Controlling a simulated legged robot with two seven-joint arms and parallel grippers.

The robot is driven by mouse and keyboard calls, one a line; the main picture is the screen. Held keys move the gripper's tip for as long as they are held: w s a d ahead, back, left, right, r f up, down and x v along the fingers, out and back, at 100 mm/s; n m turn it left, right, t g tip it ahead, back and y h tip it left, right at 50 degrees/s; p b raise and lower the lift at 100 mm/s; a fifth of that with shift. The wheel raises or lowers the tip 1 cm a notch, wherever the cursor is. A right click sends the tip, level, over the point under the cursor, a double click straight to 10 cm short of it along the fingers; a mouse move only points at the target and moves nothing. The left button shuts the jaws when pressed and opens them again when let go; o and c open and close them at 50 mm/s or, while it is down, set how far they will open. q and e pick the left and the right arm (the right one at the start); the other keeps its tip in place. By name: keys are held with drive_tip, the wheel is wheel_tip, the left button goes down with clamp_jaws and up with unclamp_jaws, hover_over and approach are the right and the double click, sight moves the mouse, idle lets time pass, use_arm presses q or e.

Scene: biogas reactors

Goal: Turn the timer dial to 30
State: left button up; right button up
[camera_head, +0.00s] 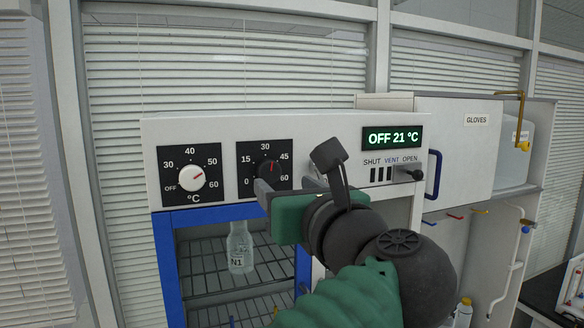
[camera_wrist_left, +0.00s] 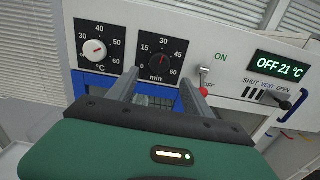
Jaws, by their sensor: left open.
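The timer dial (camera_head: 268,171) is a black knob with a red mark on a black plate marked 15, 30, 45, 60 in the head view. It also shows in the left wrist view (camera_wrist_left: 158,60), on a plate labelled "min". Its red mark points up and slightly right, near 30 or between 30 and 45; the exact setting is hard to read. My left gripper (camera_head: 286,187) is open, its two fingers just in front of and below the dial. In the left wrist view the left gripper (camera_wrist_left: 160,82) has its fingers apart below the knob, with nothing between them.
A white temperature knob (camera_head: 191,178) is left of the timer. A red-tipped ON/OFF switch (camera_wrist_left: 204,72) and a black vent lever (camera_head: 414,175) are to the right. The display (camera_head: 392,138) reads OFF 21 °C. A bottle N1 (camera_head: 238,250) stands inside the incubator below.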

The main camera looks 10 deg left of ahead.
sight(271, 176)
use_arm(q)
drive_tip(key=p+x, duration=0.2)
drive_tip(key=x, duration=0.5)
drive_tip(key=shift+r, duration=0.1)
drive_tip(key=shift+w+a, duration=0.2)
drive_tip(key=shift+s, duration=0.1)
